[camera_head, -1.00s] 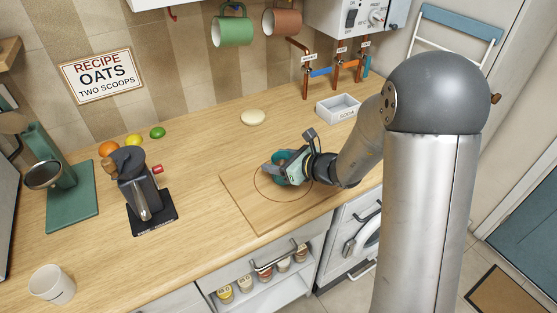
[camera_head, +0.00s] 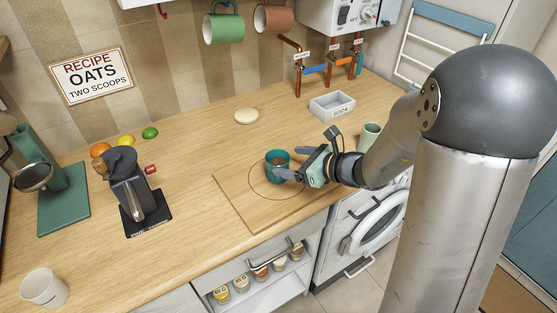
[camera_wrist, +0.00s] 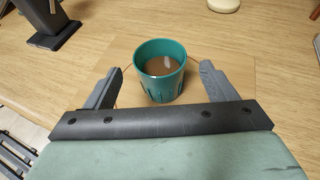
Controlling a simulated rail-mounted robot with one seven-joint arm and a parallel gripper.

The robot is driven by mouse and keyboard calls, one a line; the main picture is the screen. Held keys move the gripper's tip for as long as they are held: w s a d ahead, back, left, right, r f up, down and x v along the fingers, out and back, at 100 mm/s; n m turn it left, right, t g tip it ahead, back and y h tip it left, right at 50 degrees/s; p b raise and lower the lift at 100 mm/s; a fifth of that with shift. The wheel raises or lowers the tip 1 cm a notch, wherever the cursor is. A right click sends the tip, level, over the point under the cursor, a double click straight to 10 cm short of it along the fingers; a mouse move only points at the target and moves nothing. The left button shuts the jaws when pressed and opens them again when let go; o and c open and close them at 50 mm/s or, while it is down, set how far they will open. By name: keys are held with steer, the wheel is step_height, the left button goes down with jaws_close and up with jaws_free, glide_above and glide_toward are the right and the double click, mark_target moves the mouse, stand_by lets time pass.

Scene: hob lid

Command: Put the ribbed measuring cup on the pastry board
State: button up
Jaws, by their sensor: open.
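The ribbed measuring cup is teal, with brown contents, and stands upright on the wooden pastry board (camera_head: 232,190), inside the circle marked on it. The cup (camera_head: 277,168) is partly covered by my gripper in the head view; in the wrist view the cup (camera_wrist: 160,78) shows whole, with ribs low on its wall. My gripper (camera_head: 297,166) is open, at the cup's right side. In the wrist view its fingers (camera_wrist: 160,88) appear on either side of the cup, with gaps and no contact visible.
A pale green cup (camera_head: 370,134) stands behind my arm. A labelled white tray (camera_head: 332,105) and a pale round item (camera_head: 246,116) lie at the back. A dark coffee maker (camera_head: 130,185) stands left of the board. The counter between them is clear.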

steer(key=s+d+r+n+g+h, duration=0.1)
steer(key=s+n+g+h, duration=0.2)
steer(key=s+n+g, duration=0.8)
steer(key=s+d+n+t+h, duration=0.3)
steer(key=s+d+n+h, duration=0.5)
steer(key=s+n, duration=0.5)
steer(key=shift+s+d+n+t, duration=0.4)
steer(key=shift+d+n, duration=0.2)
steer(key=shift+d, duration=0.5)
